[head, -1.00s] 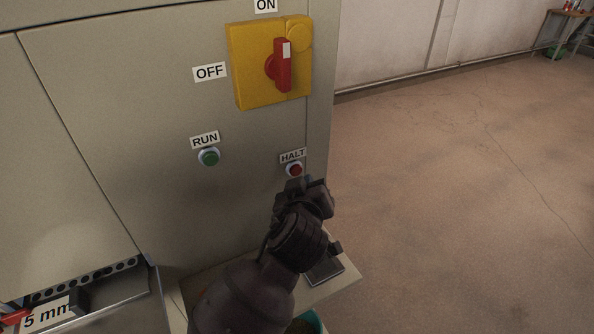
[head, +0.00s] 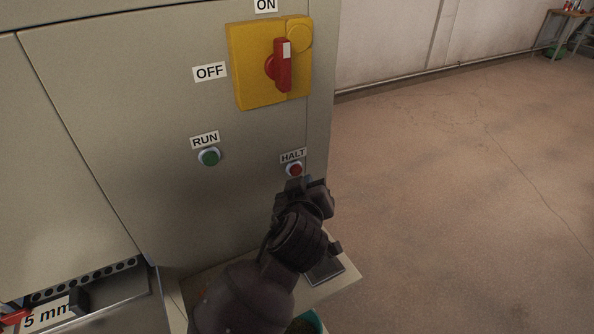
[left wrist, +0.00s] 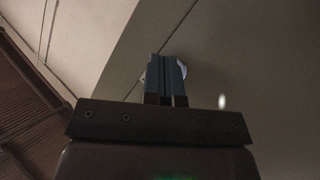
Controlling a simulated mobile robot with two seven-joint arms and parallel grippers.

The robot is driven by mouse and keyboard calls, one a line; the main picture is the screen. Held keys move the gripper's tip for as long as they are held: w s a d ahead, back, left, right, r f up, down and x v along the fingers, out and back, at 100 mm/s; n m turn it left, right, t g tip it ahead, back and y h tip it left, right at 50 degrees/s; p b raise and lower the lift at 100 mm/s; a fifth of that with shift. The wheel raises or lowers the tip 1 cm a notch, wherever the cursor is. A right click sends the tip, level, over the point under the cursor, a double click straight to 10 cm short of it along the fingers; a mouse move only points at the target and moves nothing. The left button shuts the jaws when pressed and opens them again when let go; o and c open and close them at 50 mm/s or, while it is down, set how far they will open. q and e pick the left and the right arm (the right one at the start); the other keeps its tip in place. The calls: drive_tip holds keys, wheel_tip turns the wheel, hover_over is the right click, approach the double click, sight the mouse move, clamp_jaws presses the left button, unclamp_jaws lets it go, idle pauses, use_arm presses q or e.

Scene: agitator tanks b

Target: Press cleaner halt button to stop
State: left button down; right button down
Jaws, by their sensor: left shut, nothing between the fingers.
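The red halt button (head: 294,169) sits in a pale ring under the HALT label (head: 293,156), near the right edge of the cabinet front (head: 120,120). My left gripper (head: 307,181) is just below the button in the head view. In the left wrist view its blue fingers (left wrist: 166,78) are together and empty, pointing at the panel. A piece of the pale ring shows behind the fingertips; the fingers hide the rest. I cannot tell whether the fingertips touch the button. My right gripper is in neither view.
The green run button (head: 209,156) is to the left under the RUN label. A yellow switch plate (head: 245,85) with a red handle (head: 283,65) is above. A ledge (head: 345,277) juts out below. The floor on the right is clear.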

use_arm(q)
drive_tip(key=shift+w, duration=0.15)
drive_tip(key=shift+w+a, duration=0.2)
drive_tip(key=shift+w, duration=0.05)
drive_tip(key=shift+w+a, duration=0.2)
drive_tip(key=shift+w, duration=0.2)
idle(1.0)
idle(0.4)
drive_tip(key=shift+s+d, duration=0.45)
drive_tip(key=shift+s, duration=0.35)
